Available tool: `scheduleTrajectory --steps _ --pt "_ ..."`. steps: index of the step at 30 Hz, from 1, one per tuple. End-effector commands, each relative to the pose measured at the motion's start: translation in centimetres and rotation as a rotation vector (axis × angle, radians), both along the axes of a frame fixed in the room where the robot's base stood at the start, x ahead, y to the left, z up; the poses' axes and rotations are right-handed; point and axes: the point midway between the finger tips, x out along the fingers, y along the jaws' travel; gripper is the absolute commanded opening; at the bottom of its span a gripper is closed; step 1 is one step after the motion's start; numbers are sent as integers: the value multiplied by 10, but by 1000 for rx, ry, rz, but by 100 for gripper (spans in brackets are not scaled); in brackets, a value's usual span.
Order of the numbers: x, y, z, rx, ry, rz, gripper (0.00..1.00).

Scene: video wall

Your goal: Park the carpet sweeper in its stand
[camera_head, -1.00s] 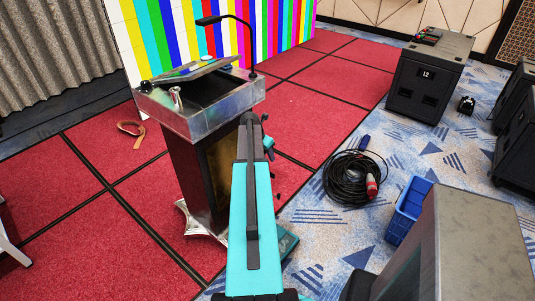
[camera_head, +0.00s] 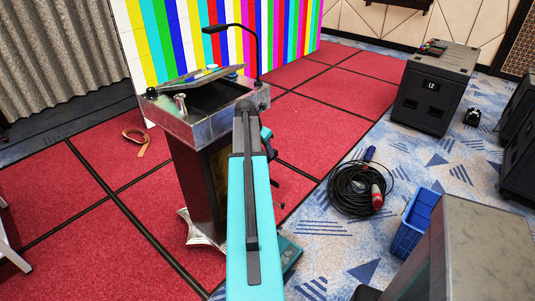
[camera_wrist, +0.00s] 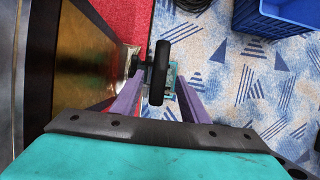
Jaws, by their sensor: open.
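A black upright grip (camera_wrist: 160,72), which looks like the carpet sweeper's handle, stands between the purple fingers of my gripper (camera_wrist: 160,84) in the wrist view. The fingers are open on either side of it; I cannot tell whether either touches it. A teal piece (camera_wrist: 171,74) shows on the floor behind the grip. In the head view, a teal flat piece (camera_head: 289,252) lies at the lectern's foot, mostly hidden by my arm. I cannot tell whether it is the sweeper's head or the stand. My gripper is mostly hidden behind my teal arm in the head view.
A lectern (camera_head: 190,122) stands close to the left of my arm. A coiled black cable (camera_head: 350,188), a blue crate (camera_head: 413,226) and a black speaker case (camera_head: 433,92) stand to the right. A grey-topped box (camera_head: 480,245) is near at lower right. Red carpet is open at left.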

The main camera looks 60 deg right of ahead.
Motion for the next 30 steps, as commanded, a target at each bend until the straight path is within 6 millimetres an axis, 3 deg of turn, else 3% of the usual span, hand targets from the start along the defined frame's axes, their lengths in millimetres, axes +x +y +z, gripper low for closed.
scheduleTrajectory --steps 6,30 --pt "1 4 8 -1 0 1 41" --pt "1 3 9 0 -1 0 41"
